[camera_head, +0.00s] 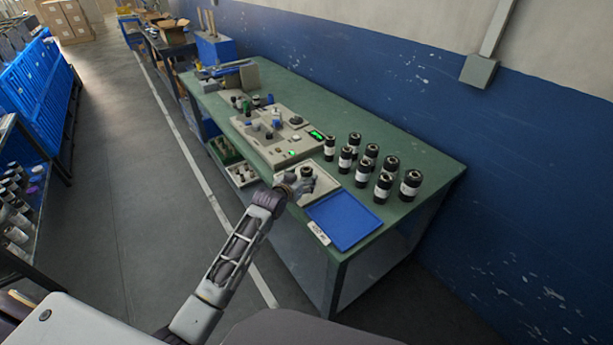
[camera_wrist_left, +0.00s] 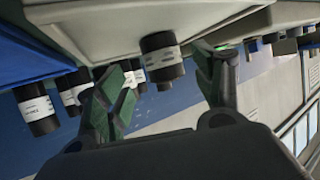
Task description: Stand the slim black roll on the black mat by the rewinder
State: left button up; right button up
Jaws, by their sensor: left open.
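A slim black roll with a pale label (camera_head: 306,171) stands upright on a beige tray (camera_head: 322,180) at the table's front. My left gripper (camera_head: 299,185) is beside it, open. In the left wrist view the roll (camera_wrist_left: 160,58) shows between the two spread fingers of the left gripper (camera_wrist_left: 160,84), with gaps at both sides. The rewinder (camera_head: 277,133), a beige machine with a green display, is just beyond the tray. I cannot make out the black mat. My right gripper is not in view.
Several black rolls with white labels (camera_head: 383,186) stand to the right on the green table (camera_head: 425,166). An empty blue tray (camera_head: 344,219) lies at the near corner, with a small label plate beside it. Blue bins (camera_head: 38,88) stand across the aisle at left.

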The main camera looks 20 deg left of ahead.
aim_at(304, 176)
pick_arm(q)
jog(key=shift+w, duration=0.1)
jog(key=shift+x, duration=1.55)
jog(key=shift+w+a+f, duration=0.1)
jog(key=shift+w+a, duration=0.05)
jog(key=shift+w, duration=0.2)
jog(key=shift+w+f, duration=0.25)
jog(key=shift+w, duration=0.3)
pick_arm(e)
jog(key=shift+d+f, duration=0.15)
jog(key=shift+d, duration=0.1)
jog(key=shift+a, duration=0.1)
